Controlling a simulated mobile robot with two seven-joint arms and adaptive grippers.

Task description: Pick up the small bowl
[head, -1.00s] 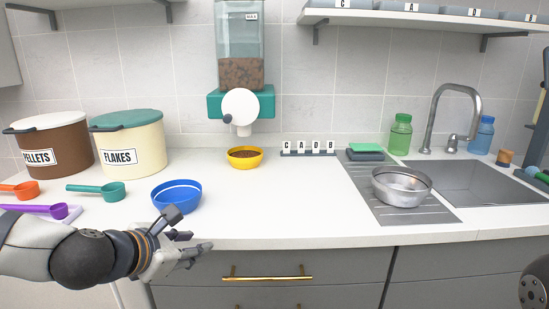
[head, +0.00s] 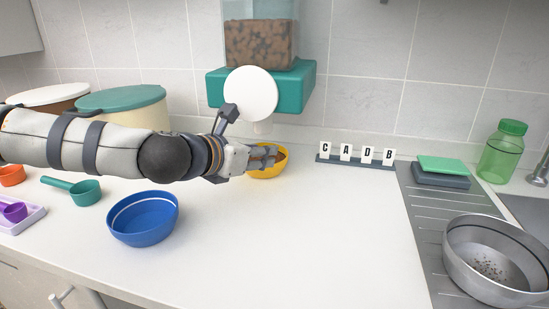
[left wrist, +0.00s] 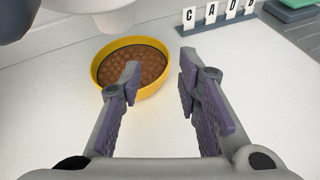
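The small yellow bowl (head: 264,173) stands on the white counter under the dispenser, partly hidden by my left gripper in the head view. In the left wrist view the yellow bowl (left wrist: 97,66) holds brown pellets. My left gripper (head: 268,157) reaches it from the left. In the left wrist view the left gripper (left wrist: 160,82) is open with its fingers apart. Its left finger overlaps the bowl's near right part in the picture; the right finger is over bare counter. I cannot tell whether it touches. A larger blue bowl (head: 143,222) stands empty at the front left. My right gripper is out of view.
A pellet dispenser with a teal bracket (head: 292,92) hangs close above the yellow bowl. A letter rack (head: 355,162) stands to its right. A steel bowl (head: 497,258) is at the right. The counter's middle is clear.

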